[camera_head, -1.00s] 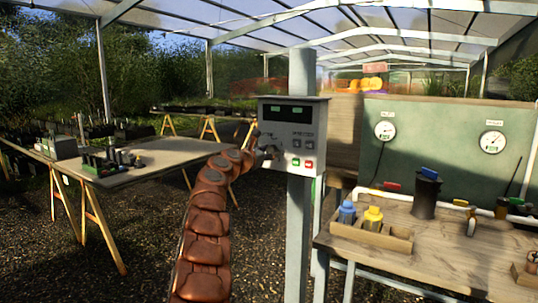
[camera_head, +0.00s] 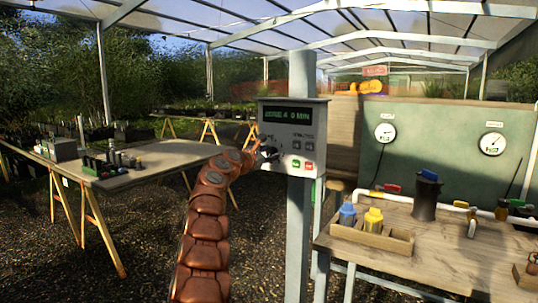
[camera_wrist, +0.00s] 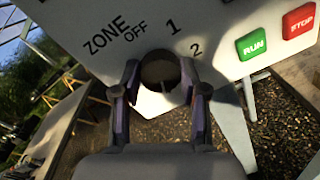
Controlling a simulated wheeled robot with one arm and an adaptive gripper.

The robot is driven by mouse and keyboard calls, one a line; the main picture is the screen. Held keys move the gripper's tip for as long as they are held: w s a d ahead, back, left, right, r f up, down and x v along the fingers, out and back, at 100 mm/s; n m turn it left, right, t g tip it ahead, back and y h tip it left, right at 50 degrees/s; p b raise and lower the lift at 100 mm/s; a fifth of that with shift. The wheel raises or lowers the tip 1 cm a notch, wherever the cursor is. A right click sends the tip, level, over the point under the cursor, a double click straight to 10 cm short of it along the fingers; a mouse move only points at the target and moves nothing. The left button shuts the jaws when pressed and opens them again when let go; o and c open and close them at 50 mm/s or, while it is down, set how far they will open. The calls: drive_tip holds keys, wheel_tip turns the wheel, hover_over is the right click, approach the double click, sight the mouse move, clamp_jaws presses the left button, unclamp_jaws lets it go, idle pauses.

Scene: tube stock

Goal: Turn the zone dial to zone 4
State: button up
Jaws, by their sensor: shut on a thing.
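The grey control box (camera_head: 292,152) is mounted on a metal post. Its dark display (camera_head: 288,114) shows green text that seems to read "4 0 MIN" at its end; the first word is blurred. My gripper (camera_head: 268,152) is at the box's lower left. In the wrist view, my gripper (camera_wrist: 160,84) is shut around the round dark zone dial (camera_wrist: 160,70), one finger on each side. The labels ZONE, OFF, 1 and 2 show above and right of the dial. The other positions and the dial's pointer cannot be made out.
A green RUN button (camera_wrist: 254,44) and a red STOP button (camera_wrist: 299,21) are right of the dial. A wooden bench (camera_head: 450,252) with bottles in a tray stands right of the post. Another table (camera_head: 160,155) is at left.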

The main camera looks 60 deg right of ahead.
drive_tip(key=o, duration=1.1)
drive_tip(key=shift+o, duration=0.2)
drive_tip(key=shift+w+a+r, duration=0.1)
drive_tip(key=shift+a, duration=0.75)
drive_tip(key=a, duration=1)
drive_tip(key=shift+a, duration=0.15)
